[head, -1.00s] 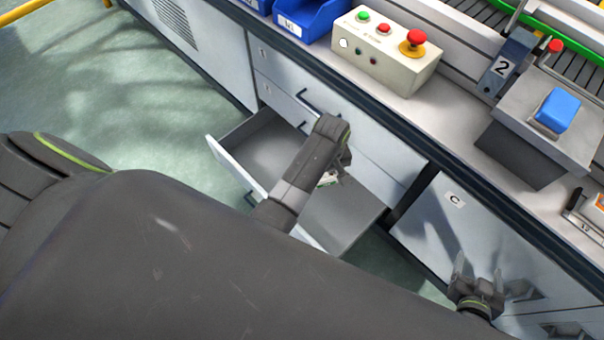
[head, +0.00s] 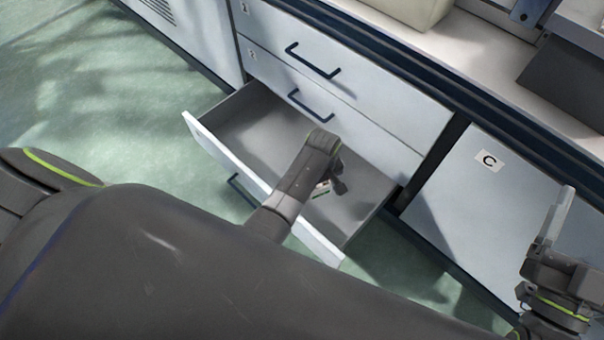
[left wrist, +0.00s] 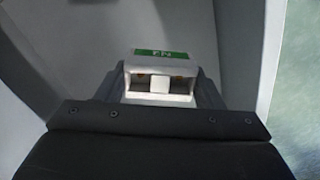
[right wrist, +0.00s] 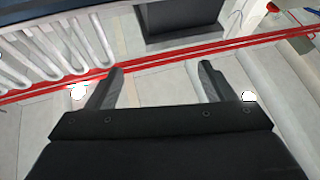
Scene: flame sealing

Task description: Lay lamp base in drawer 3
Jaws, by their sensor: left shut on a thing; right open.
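The lamp base (left wrist: 160,80) is a small white block with a green label on top, seen in the left wrist view. My left gripper (left wrist: 160,92) is shut on it, with a finger on each side. In the head view, the left gripper (head: 334,182) is over the open drawer 3 (head: 262,128), and a bit of the lamp base (head: 321,189) shows beside it. The drawer looks empty, though my arm hides part of it. I cannot tell whether the lamp base touches the drawer floor. My right gripper (right wrist: 162,75) is open and empty, away from the drawer.
Two closed drawers with dark handles (head: 312,60) are above the open one. A cabinet door marked C (head: 470,190) is to the right. The worktop (head: 470,50) runs above. The green floor (head: 90,90) left of the drawer is clear.

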